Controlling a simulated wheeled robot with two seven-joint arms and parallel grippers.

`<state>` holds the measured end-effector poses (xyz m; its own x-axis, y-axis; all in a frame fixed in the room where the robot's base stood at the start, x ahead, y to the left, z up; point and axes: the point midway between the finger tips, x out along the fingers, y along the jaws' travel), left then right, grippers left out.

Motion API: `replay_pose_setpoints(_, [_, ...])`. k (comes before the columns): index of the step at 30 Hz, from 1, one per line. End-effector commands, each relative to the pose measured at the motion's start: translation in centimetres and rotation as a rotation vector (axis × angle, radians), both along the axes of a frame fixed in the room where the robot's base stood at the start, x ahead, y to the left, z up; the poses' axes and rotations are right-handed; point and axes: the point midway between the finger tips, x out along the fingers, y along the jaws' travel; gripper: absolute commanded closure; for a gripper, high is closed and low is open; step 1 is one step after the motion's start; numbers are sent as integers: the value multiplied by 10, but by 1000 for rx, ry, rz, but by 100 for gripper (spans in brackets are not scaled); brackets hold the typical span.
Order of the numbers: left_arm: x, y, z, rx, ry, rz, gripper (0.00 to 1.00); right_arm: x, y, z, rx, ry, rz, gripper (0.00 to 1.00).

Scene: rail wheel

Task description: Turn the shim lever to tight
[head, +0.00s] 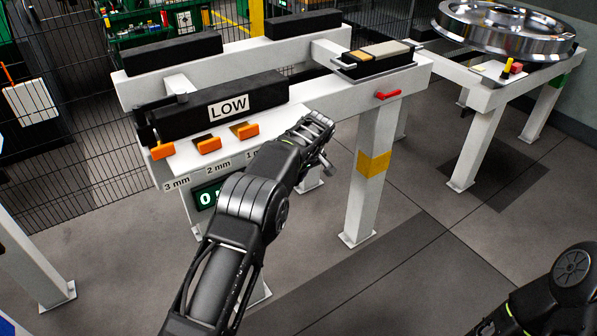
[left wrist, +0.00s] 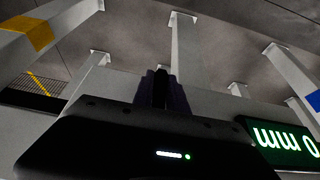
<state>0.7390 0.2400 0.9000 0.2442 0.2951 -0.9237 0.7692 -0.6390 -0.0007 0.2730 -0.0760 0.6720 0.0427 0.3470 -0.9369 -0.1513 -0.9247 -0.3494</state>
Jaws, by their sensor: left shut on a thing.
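A red lever (head: 388,95) sticks out from the front face of the white beam, above the leg with the yellow band. No "tight" mark is readable. My left gripper (head: 320,130) is to the left of this lever and apart from it, at the beam's front near the right end of the shelf. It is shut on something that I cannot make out. The left wrist view shows the dark gripper fingers (left wrist: 160,90) against the white structure, with their tips hidden. My right gripper is out of view; only part of my right arm shows at bottom right.
A black block marked LOW (head: 229,106) stands behind several orange tabs (head: 209,144) on a white shelf with mm labels. A green display (left wrist: 283,141) reads 0 mm. A tray (head: 375,62) sits on the beam. A metal wheel (head: 508,28) lies at back right.

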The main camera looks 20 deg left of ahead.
Motion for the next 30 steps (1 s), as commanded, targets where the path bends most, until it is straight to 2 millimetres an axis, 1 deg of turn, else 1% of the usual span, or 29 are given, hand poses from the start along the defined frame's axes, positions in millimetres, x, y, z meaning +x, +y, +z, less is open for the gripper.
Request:
replay_pose_setpoints(13, [-2, 3, -1, 12, 15, 1, 100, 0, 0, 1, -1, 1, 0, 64])
replay_pose_setpoints(14, [-2, 3, -2, 12, 15, 1, 81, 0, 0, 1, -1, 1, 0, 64])
replay_pose_setpoints(21, [-1, 2, -1, 11, 13, 2, 62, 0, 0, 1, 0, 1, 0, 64])
replay_pose_setpoints(22, [-1, 2, -1, 11, 13, 2, 60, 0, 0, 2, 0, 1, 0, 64])
replay_pose_setpoints(30, [-1, 1, 1, 9, 11, 0, 60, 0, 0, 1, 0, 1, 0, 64])
